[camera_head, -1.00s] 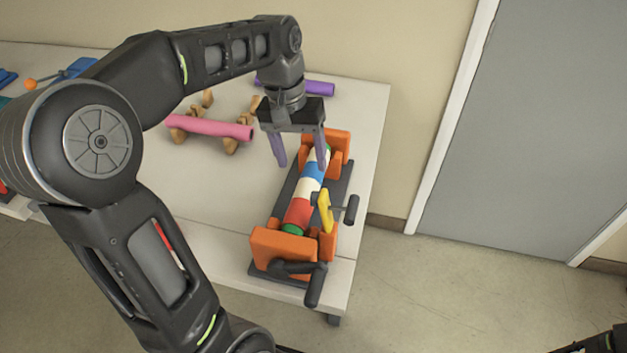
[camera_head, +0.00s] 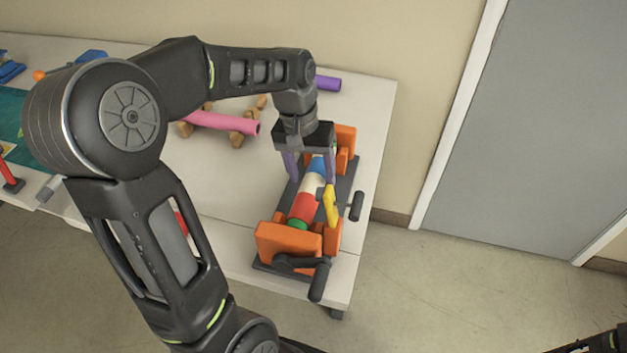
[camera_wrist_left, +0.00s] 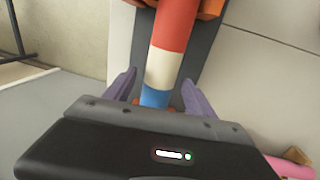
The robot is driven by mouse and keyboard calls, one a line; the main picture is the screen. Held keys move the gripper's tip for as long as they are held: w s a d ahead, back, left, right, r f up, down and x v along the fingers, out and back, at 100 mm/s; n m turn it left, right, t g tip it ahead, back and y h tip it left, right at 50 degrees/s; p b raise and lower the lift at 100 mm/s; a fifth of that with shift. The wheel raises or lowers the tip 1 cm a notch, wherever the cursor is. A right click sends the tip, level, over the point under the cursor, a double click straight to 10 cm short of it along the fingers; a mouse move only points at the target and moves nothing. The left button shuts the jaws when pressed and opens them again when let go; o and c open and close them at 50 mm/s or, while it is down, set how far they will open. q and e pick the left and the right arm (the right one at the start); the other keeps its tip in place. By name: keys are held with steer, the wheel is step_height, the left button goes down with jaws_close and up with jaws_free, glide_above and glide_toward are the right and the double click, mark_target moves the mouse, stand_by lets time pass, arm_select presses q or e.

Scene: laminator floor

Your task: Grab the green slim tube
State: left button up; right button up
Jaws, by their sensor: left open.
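A tube with red, white and blue bands (camera_head: 303,207) lies in an orange and dark grey fixture (camera_head: 289,241). Its near end is green (camera_head: 297,224); no wholly green slim tube shows. My left gripper (camera_head: 311,178) is open above the far part of the tube, with one purple finger on each side of it. In the left wrist view the open fingers (camera_wrist_left: 158,82) flank the tube near its white and blue bands (camera_wrist_left: 163,68). I cannot tell whether they touch it.
A yellow lever (camera_head: 331,205) and black handles (camera_head: 318,281) stick out from the fixture. A pink roll (camera_head: 222,122) rests on wooden supports at the left, and a purple roll (camera_head: 328,83) lies behind. The white table (camera_head: 232,180) is bare left of the fixture.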

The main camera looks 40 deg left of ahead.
arm_select(q)
steer(key=shift+d+f, duration=0.1)
steer(key=shift+f, duration=0.85)
jaws_close()
stand_by(0.3)
